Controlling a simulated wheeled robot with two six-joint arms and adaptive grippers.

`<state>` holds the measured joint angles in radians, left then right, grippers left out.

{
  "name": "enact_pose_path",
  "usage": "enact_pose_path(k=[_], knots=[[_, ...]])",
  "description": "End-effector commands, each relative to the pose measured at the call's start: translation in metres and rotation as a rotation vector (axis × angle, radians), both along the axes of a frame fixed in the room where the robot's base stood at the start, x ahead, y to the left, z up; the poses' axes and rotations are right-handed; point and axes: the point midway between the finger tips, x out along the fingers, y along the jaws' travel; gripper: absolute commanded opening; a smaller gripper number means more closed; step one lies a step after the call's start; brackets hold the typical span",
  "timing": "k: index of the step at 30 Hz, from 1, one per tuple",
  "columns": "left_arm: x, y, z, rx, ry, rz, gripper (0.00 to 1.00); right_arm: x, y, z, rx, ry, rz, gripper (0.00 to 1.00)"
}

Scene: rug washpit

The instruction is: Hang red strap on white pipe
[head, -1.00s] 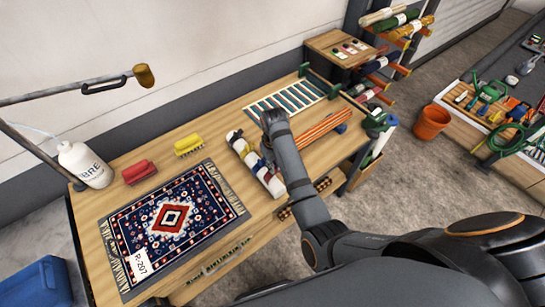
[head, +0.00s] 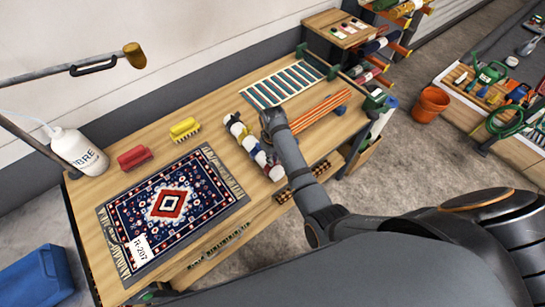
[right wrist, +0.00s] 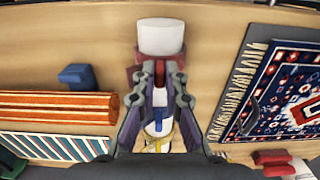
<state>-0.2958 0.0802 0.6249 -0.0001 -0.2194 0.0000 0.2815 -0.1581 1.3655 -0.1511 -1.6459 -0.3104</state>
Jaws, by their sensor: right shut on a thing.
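A white pipe (head: 247,140) lies on the wooden table, with bands of colour along it. It also shows in the right wrist view (right wrist: 160,36), its white end pointing up. A dark red strap (right wrist: 137,77) shows across the pipe just below that end. Blue and yellow bands show further along it. My right gripper (right wrist: 160,70) is over the pipe, shut on the red strap, with red showing between its fingertips. In the head view my right gripper (head: 268,143) hides part of the pipe. My left gripper is not in view.
A patterned rug (head: 130,207) lies left of the pipe. A red brush (head: 134,158), a yellow brush (head: 184,128) and a white bottle (head: 78,152) stand behind it. An orange striped roll (head: 318,112) and a striped mat (head: 283,83) lie to the right.

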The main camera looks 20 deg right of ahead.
Motion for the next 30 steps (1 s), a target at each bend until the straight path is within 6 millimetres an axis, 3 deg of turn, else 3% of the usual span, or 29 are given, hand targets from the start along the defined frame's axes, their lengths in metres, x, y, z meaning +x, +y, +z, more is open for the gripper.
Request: enact_pose_path(k=[5,6,11,20,30], knots=[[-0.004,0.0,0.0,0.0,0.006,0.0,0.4,0.0,0.0,0.0,0.0,0.0,0.0,0.0],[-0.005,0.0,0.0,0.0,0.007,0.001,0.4,0.0,0.0,0.0,0.0,0.0,0.0,0.14],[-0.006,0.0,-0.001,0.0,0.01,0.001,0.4,0.0,0.0,0.0,0.0,0.0,0.0,0.36],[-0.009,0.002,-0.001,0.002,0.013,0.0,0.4,0.0,0.0,0.002,0.0,-0.001,0.0,0.37],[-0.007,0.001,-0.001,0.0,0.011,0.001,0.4,0.001,0.0,0.058,0.001,-0.003,0.0,0.37]])
